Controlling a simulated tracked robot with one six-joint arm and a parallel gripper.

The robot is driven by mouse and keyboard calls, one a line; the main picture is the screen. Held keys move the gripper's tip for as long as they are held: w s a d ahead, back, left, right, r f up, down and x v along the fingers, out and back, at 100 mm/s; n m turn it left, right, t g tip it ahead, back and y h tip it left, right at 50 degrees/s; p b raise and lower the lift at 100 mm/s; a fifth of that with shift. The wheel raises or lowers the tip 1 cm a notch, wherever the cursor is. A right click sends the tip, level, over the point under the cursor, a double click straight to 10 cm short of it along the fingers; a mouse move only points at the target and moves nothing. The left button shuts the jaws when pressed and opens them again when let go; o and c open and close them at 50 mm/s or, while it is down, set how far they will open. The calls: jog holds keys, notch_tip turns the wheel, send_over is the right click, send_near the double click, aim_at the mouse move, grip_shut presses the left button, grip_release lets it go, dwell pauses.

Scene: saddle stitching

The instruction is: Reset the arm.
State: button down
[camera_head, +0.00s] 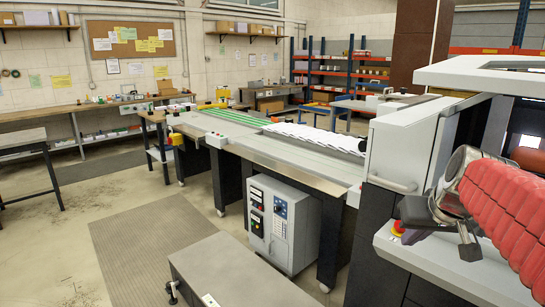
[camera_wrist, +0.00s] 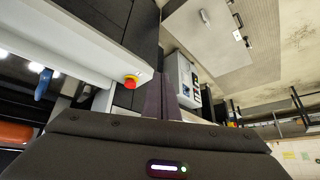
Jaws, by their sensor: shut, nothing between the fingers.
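My arm, in a red ribbed sleeve, reaches in from the right edge of the head view. Its dark end with my gripper (camera_wrist: 161,82) hangs beside the white machine cabinet (camera_head: 402,150), above the machine's light ledge. In the wrist view the two dark fingers stand close together, shut, with nothing seen between them. The fingertips are hard to make out in the head view.
A long stitching line (camera_head: 262,150) with white sheets runs toward the back. A grey control box (camera_head: 282,222) stands under it. A low grey table (camera_head: 235,272) is at the front. Open floor with a ribbed mat (camera_head: 150,240) lies to the left.

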jog(key=s+a+f+n, duration=0.1)
jog(key=s+a+f, duration=0.4)
jog(key=s+a, duration=0.2)
jog(key=s+a+f+g, duration=0.1)
jog(key=s+a+f, duration=0.4)
jog(key=s+a, duration=0.3)
jog(key=s, duration=0.4)
jog(key=shift+s+f+n, duration=0.15)
jog(key=shift+n, duration=0.25)
jog(key=shift+d, duration=0.15)
